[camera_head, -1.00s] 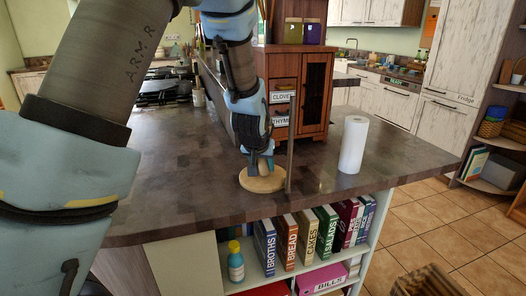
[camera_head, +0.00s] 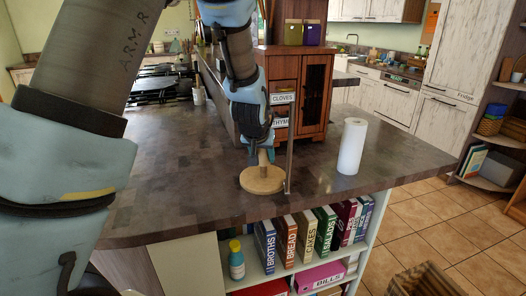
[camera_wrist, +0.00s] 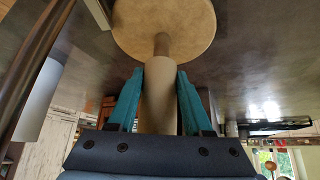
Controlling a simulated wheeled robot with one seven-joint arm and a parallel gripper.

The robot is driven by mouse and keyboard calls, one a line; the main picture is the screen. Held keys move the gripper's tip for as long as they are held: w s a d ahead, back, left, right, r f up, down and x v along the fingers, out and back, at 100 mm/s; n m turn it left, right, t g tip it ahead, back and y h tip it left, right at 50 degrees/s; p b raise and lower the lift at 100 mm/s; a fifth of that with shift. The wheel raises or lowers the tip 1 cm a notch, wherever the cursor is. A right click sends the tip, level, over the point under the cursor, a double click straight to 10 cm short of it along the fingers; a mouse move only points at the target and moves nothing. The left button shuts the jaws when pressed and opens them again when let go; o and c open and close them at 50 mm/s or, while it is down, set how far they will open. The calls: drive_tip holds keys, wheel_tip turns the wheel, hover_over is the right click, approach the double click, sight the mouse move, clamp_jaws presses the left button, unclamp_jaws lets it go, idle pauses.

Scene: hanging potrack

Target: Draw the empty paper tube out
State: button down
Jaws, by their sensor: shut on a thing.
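A round wooden base (camera_head: 262,180) with a thin wooden peg (camera_head: 263,160) stands on the counter near its front edge. In the wrist view the base (camera_wrist: 163,22) is at the top, and a bare length of peg (camera_wrist: 161,45) shows between it and the pale paper tube (camera_wrist: 158,100). The tube sits in line with the peg, its end clear of the base. My gripper (camera_wrist: 159,78) is shut on the tube, one teal finger on each side. In the head view my gripper (camera_head: 262,150) is above the base and mostly hides the tube. The tube's other end is hidden.
A thin metal post (camera_head: 290,160) rises close to the right of the base. A full white paper roll (camera_head: 352,146) stands farther right. A wooden cabinet (camera_head: 300,80) with drawers is behind. The counter (camera_head: 180,185) to the left is clear.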

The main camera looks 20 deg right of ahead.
wheel_tip(320, 180, up, 14)
drive_tip(key=p, duration=0.6)
idle(1.9)
drive_tip(key=shift+r, duration=0.1)
